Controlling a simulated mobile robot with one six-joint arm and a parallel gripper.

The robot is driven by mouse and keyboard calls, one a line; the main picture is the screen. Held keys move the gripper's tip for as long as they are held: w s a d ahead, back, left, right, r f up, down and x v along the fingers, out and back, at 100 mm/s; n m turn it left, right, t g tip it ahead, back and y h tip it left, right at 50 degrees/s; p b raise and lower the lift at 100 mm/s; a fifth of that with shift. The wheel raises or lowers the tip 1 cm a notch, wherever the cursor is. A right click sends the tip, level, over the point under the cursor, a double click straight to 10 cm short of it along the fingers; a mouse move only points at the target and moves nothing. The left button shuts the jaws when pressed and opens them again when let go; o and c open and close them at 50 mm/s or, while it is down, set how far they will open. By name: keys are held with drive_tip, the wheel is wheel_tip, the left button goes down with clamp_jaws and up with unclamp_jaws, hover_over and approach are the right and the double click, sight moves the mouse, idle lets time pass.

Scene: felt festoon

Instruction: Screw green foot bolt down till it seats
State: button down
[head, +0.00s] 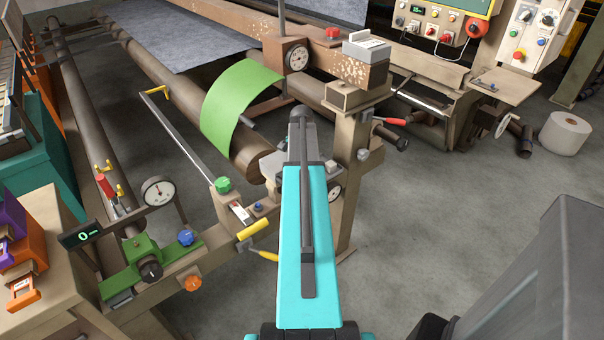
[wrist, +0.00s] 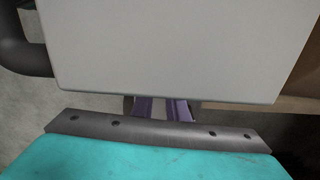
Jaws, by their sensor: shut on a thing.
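A green knob (head: 222,185), which looks like the green foot bolt, stands upright on a pale bracket left of my turquoise arm in the head view. Whether its underside is seated cannot be seen. My gripper is hidden behind my arm in the head view. In the wrist view, two purple finger parts (wrist: 165,109) show just past the dark edge of my wrist. A large pale grey panel (wrist: 165,45) covers their tips. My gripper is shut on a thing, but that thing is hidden. The green knob does not show in the wrist view.
A blue knob (head: 186,238) and an orange knob (head: 193,283) sit nearby on the frame. A dial gauge (head: 158,191) stands above a green block (head: 142,258). Green felt (head: 236,105) hangs over a roller behind.

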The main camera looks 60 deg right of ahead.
drive_tip(key=shift+s+m, duration=0.1)
drive_tip(key=shift+m, duration=0.9)
drive_tip(key=c, duration=1.7)
unclamp_jaws()
drive_tip(key=shift+c, duration=0.2)
drive_tip(key=shift+r, duration=0.15)
wheel_tip(320, 180, up, 14)
drive_tip(key=shift+f+b, duration=0.2)
drive_tip(key=shift+b, duration=0.15)
